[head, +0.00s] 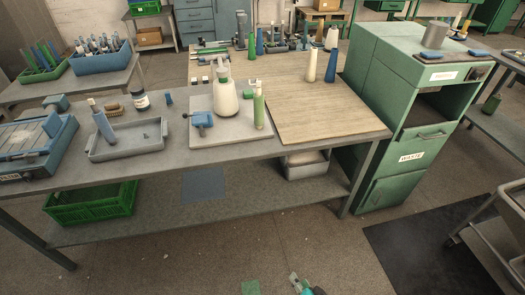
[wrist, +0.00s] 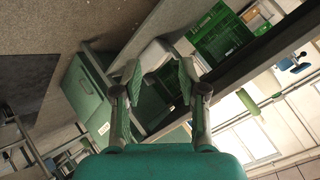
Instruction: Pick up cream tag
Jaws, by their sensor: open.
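I cannot make out a cream tag for certain in either view. Small white and green pieces (head: 205,80) lie on the workbench (head: 165,165) at its back middle, too small to tell apart. My gripper (head: 302,284) shows at the bottom edge of the head view, low in front of the bench and apart from it. In the wrist view my gripper (wrist: 160,76) has its two fingers spread, with nothing held between them.
A wooden board (head: 325,110) bears cream and blue cones. A green waste cabinet (head: 385,130) stands right of the bench. A green crate (head: 92,203) and a grey bin (head: 307,168) sit below the bench top. The floor in front is mostly clear.

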